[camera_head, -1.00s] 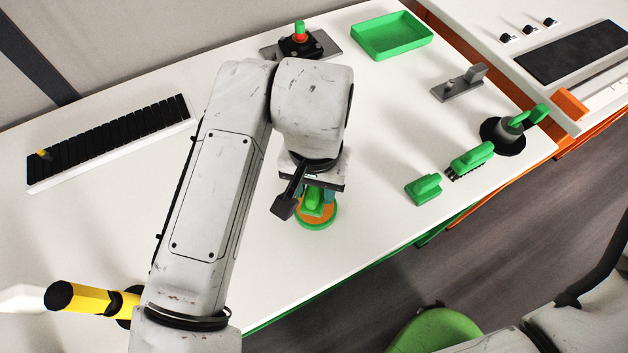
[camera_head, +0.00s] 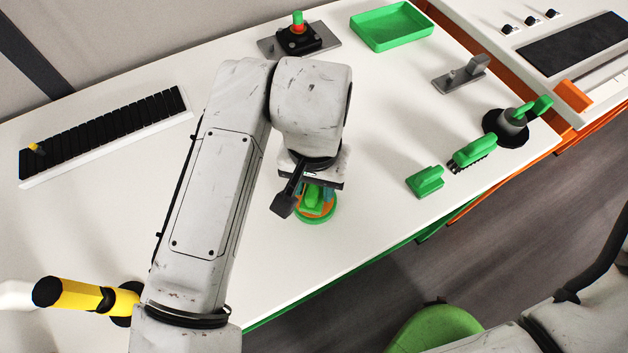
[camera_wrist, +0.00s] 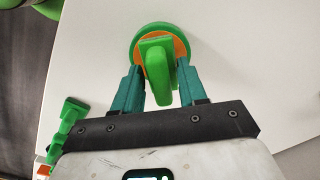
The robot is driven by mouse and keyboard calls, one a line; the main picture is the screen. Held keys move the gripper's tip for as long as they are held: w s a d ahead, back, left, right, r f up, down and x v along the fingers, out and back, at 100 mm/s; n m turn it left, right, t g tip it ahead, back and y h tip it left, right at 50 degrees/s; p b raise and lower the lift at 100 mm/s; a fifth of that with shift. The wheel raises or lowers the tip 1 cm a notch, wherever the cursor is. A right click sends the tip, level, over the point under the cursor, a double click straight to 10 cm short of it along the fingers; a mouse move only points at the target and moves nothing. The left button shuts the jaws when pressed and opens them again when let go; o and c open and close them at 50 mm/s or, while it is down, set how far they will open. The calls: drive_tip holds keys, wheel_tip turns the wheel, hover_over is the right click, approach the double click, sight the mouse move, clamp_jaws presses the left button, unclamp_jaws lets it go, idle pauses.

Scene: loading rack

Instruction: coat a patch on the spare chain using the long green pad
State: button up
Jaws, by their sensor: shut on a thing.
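My gripper (camera_wrist: 160,85) has its teal fingers shut on the green pad (camera_wrist: 157,68), a long upright block with a curved handle. It also shows in the head view (camera_head: 312,197), partly hidden by my wrist. The pad is over a round dish (camera_head: 326,215) with a green rim and orange inside, also in the wrist view (camera_wrist: 138,48). Whether the pad touches the orange surface cannot be told. The spare chain (camera_head: 100,135), a black segmented strip on a white base, lies at the left of the table, with a small yellow piece (camera_head: 37,149) at its near end.
A green tray (camera_head: 392,27), a grey bracket (camera_head: 462,76) and a black switch box (camera_head: 298,38) stand behind. A yellow cylinder (camera_head: 78,294) is front left.

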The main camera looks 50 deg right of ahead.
drive_tip(key=shift+f+b, duration=0.35)
drive_tip(key=shift+f, duration=0.2)
idle(1.3)
drive_tip(key=shift+r+p, duration=3.05)
drive_tip(key=shift+r, duration=0.55)
drive_tip(key=shift+f, duration=0.1)
